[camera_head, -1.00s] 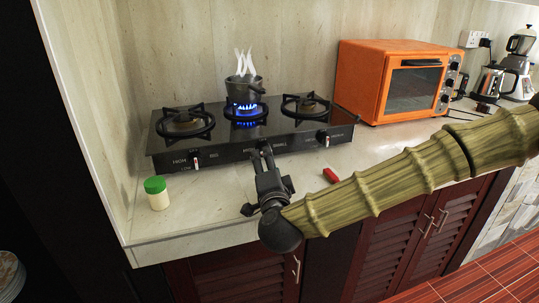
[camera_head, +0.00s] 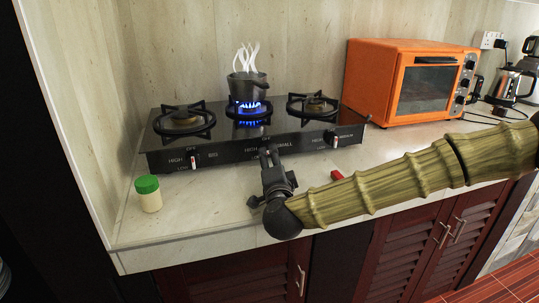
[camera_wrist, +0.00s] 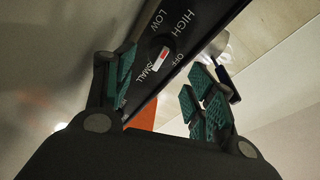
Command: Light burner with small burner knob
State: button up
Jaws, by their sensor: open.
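The black stove (camera_head: 240,150) stands on the counter with three burners. The small burner (camera_head: 249,112) in the middle is lit with a blue flame, and a grey pot (camera_head: 246,87) steams on it. The small burner knob, with a red mark, shows in the wrist view (camera_wrist: 160,59) beside the printed word SMALL. My gripper (camera_head: 268,153) is open in front of the panel's middle and hides that knob in the head view. In the wrist view the knob lies between the open fingers (camera_wrist: 163,70). I cannot tell whether they touch it.
The big burner knob (camera_head: 194,161) is at left, the medium burner knob (camera_head: 334,142) at right. A green-lidded jar (camera_head: 148,194) stands at left. A red object (camera_head: 337,175) lies right of my gripper. An orange oven (camera_head: 410,82) stands at right.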

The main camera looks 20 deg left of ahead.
aim_at(268, 150)
jog(key=shift+x, duration=2.7)
jog(key=c, duration=1)
jog(key=shift+c, duration=0.2)
